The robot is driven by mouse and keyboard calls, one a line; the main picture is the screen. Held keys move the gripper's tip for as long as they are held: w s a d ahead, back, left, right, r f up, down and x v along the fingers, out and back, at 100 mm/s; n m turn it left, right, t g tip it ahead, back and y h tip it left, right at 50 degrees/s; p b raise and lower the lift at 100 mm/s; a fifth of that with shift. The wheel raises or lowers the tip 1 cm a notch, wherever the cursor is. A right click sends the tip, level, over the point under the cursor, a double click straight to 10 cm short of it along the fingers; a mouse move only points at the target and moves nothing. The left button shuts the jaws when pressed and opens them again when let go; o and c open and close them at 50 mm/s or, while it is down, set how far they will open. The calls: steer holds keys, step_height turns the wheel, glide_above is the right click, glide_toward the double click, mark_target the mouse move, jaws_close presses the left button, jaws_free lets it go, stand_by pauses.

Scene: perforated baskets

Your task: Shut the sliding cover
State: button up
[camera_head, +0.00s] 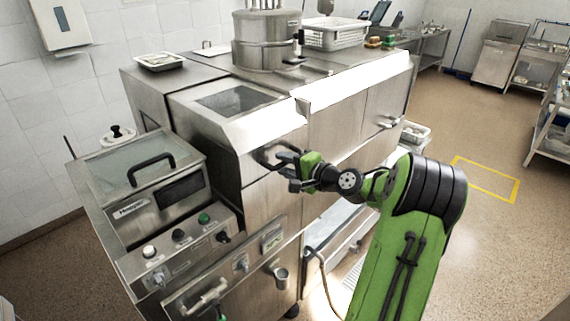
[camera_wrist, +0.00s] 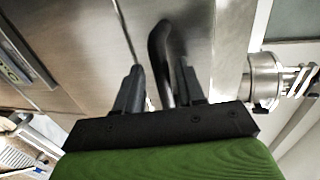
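A steel machine stands in the head view with a slanted cover (camera_head: 230,100) that has a dark window in its top. A black curved handle (camera_head: 266,154) sits on the machine's steel front below the slanted part; I cannot tell for sure which panel it belongs to. My gripper (camera_head: 288,168) is at this handle. In the wrist view, the handle (camera_wrist: 167,60) passes between the two fingers of my gripper (camera_wrist: 160,75). A gap shows between the left finger and the handle; the right finger is close beside it. The fingers look open around the handle.
A glass-lidded unit (camera_head: 140,175) with a black handle stands at left, above a knob panel (camera_head: 180,245). A large pot (camera_head: 266,40) and a white perforated basket (camera_head: 335,35) stand on top. A hose (camera_head: 322,270) hangs below.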

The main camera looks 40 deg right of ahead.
steer(key=shift+r, duration=0.1)
steer(key=v, duration=1.5)
steer(key=shift+s+b, duration=0.3)
steer(key=shift+s, duration=0.05)
steer(key=w+a+f+n+g, duration=0.15)
steer(key=a+n+g, duration=0.3)
steer(key=a, duration=0.65)
steer(key=w+a+f+n+g, duration=0.15)
steer(key=a+n+g, duration=0.35)
steer(key=a, duration=0.6)
steer(key=s+a+n+h, duration=0.1)
steer(key=s+a+n, duration=0.2)
steer(key=s, duration=0.5)
steer(key=s+a+n+h, duration=0.1)
steer(key=s+a+n, duration=0.2)
steer(key=s, duration=0.5)
steer(key=shift+n, duration=0.45)
steer(key=shift+s+r, duration=0.1)
